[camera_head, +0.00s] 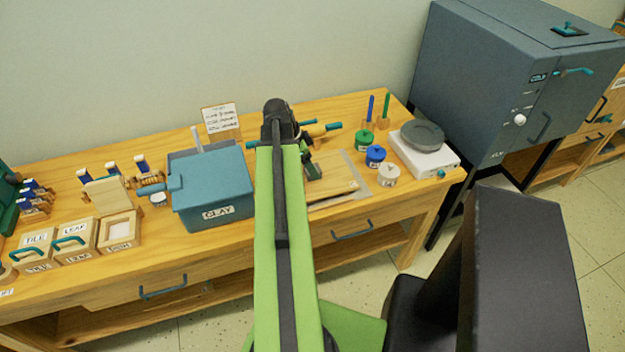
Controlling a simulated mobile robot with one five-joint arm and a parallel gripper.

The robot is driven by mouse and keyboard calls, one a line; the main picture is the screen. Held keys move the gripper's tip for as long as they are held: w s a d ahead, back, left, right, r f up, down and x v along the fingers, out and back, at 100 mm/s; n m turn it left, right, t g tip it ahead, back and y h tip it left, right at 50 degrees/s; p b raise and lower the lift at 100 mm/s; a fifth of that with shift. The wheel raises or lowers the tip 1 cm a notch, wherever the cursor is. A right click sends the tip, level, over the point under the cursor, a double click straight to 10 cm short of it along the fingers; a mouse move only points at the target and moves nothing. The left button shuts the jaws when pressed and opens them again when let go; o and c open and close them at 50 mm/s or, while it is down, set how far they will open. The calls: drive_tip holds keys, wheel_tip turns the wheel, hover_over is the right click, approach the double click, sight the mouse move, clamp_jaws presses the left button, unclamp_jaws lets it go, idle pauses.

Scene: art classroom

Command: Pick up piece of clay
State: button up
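No loose piece of clay can be made out in this view. My green arm reaches over the table's middle. My gripper (311,168) appears as a dark shape just right of the arm's end, over a board with a grey sheet (345,170). The arm partly hides it, and its fingers are too small to read.
Right of the board stand green (364,140), blue (375,156) and white (388,175) lidded jars, then a white scale (428,157). A kiln (500,80) stands far right. Wooden boxes (118,232) and tools crowd the left.

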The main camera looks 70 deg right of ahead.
drive_tip(key=shift+b+x, duration=0.3)
drive_tip(key=shift+x, duration=0.65)
drive_tip(key=shift+r, duration=0.2)
drive_tip(key=shift+a, duration=0.1)
drive_tip(key=shift+c, duration=0.4)
clamp_jaws()
drive_tip(key=shift+r+p, duration=0.15)
drive_tip(key=shift+p, duration=0.2)
